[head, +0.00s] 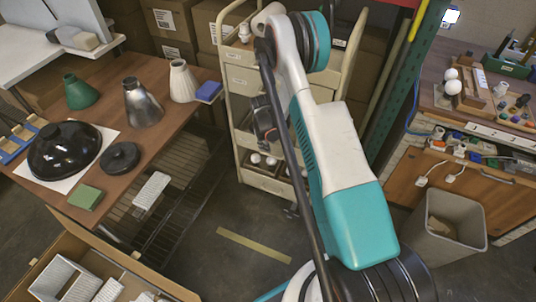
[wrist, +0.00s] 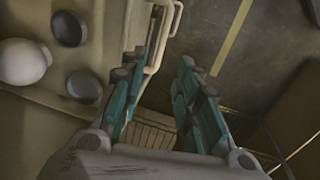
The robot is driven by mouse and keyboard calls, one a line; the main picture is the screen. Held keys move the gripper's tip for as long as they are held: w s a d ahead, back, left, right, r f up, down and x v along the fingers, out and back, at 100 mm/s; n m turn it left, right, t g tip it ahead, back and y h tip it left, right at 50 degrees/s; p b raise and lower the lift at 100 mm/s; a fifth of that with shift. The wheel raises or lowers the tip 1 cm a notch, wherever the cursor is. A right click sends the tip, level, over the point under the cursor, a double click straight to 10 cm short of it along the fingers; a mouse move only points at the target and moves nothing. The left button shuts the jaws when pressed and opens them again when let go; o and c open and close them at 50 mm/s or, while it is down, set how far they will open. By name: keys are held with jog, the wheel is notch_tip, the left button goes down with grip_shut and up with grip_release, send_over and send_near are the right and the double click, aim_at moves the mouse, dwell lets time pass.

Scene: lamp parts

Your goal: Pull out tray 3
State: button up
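The beige trolley (head: 240,125) stands behind my arm in the head view, with stacked trays carrying small labels too small to read. I cannot tell which one is tray 3. A low tray (head: 264,183) holds white bulbs and dark round pieces, and its front juts forward. My gripper (wrist: 158,88) is open and empty in the wrist view. A pale bar-like handle (wrist: 157,42) on the trolley side lies near the left finger's tip; whether they touch is unclear. In the head view my gripper (head: 265,121) is small and dark before the trolley, and my arm hides the trolley's right part.
A white bulb (wrist: 22,62) and dark round pieces (wrist: 82,86) lie left of my gripper. A wooden table (head: 150,140) with lamp shades and bases stands left of the trolley. A grey bin (head: 445,225) stands right. The floor around the yellow strip (head: 253,245) is clear.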

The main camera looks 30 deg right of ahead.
jog(key=f, duration=0.2)
jog(key=f+b, duration=0.1)
jog(key=f, duration=0.2)
jog(key=w+d+f+b, duration=0.1)
jog(key=f, duration=0.2)
jog(key=shift+r, duration=0.1)
grip_shut()
